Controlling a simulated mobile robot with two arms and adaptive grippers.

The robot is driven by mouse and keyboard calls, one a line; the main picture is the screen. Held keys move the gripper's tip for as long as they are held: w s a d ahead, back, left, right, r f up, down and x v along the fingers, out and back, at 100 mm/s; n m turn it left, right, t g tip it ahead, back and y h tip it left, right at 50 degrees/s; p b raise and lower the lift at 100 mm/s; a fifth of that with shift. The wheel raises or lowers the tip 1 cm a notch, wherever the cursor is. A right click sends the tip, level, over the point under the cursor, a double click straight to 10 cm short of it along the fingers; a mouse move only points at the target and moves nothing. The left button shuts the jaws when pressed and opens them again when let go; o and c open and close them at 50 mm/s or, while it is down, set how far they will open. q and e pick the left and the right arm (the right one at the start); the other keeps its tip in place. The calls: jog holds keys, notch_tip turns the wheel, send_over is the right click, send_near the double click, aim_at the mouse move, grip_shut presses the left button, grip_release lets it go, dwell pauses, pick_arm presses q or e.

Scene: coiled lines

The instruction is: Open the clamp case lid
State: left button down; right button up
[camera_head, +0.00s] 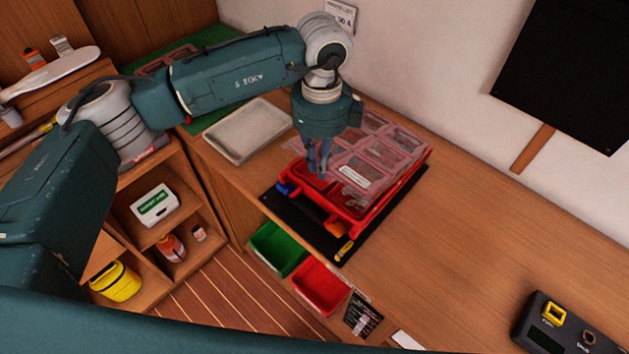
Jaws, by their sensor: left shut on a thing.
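The clamp case (345,222) is a red box with a clear compartmented lid (378,158). It sits on a black mat (296,222) on the wooden worktop. Orange and blue parts show at its front edge. My left gripper (318,172) points down over the left part of the case, shut on the case lid as far as I can tell. The fingers hide the exact point of contact. How far the lid is raised is hard to tell from here. My right gripper is not in the view.
A pale tray (247,131) lies left of the case. A green bin (277,250) and a red bin (321,288) hang at the worktop's front edge. A dark device (566,326) sits at lower right. The worktop right of the case is clear.

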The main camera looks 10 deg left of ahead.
pick_arm(q)
jog(key=w+d+r, duration=0.2)
jog(key=r, duration=0.3)
jog(key=w+d+r, duration=0.2)
jog(key=w+r, duration=0.1)
jog(key=r, duration=0.3)
jog(key=shift+r+p, duration=0.2)
jog(key=shift+p, duration=0.2)
jog(key=shift+w, duration=0.1)
jog(key=c, duration=1.8)
grip_release()
jog(key=shift+w+a+f, duration=0.1)
jog(key=shift+w+f, duration=0.05)
jog(key=shift+f, duration=0.05)
